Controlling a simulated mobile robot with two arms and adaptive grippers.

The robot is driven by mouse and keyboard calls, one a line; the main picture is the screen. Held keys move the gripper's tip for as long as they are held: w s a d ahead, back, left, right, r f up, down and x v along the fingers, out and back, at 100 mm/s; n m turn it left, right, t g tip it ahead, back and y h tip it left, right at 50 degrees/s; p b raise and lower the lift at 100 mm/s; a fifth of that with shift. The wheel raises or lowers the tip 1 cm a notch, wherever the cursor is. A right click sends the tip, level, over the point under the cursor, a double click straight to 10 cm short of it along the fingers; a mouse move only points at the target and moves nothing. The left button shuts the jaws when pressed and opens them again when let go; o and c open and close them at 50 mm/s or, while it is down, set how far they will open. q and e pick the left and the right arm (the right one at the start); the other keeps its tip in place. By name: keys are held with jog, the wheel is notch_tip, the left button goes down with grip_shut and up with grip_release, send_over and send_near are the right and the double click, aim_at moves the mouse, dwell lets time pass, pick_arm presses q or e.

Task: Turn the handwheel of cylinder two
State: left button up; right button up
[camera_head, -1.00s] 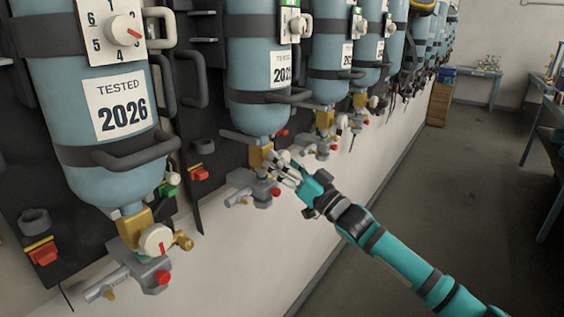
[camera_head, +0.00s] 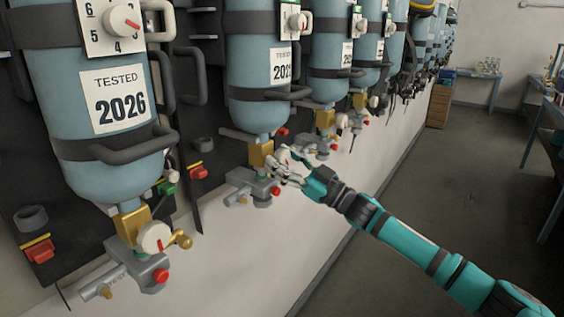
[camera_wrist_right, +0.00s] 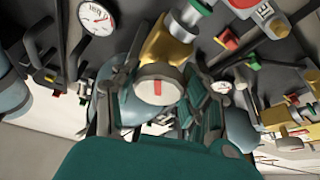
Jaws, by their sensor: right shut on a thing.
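Cylinder two (camera_head: 258,110) is the second blue cylinder from the left, held upright on the rack by dark straps. A brass valve body (camera_head: 261,153) sits below it. My right gripper (camera_head: 280,165) is at this valve, shut on its handwheel, which its fingers mostly hide in the head view. In the right wrist view the pale round handwheel (camera_wrist_right: 160,83) shows with a red mark on its face, in front of the brass valve and between my fingers. My left gripper is not in view.
The nearest cylinder (camera_head: 95,110) has its own handwheel (camera_head: 155,237) and a grey regulator (camera_head: 135,272) below. More cylinders stand in a row toward the back. The floor (camera_head: 450,180) at right is open.

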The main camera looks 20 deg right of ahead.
jog(key=n+g, duration=0.2)
jog(key=n, duration=0.2)
jog(key=n+g+y, duration=0.1)
jog(key=n, duration=0.3)
jog(key=shift+g+y, duration=0.3)
jog(key=shift+g, duration=0.1)
jog(key=o, duration=1.2)
jog(key=shift+c, duration=0.2)
jog(key=shift+d, duration=0.1)
jog(key=shift+s+d+f, duration=0.1)
jog(key=shift+d+f, duration=0.05)
jog(key=shift+d, duration=0.15)
jog(key=v, duration=1.1)
jog(key=shift+s, duration=0.15)
dwell(3.7)
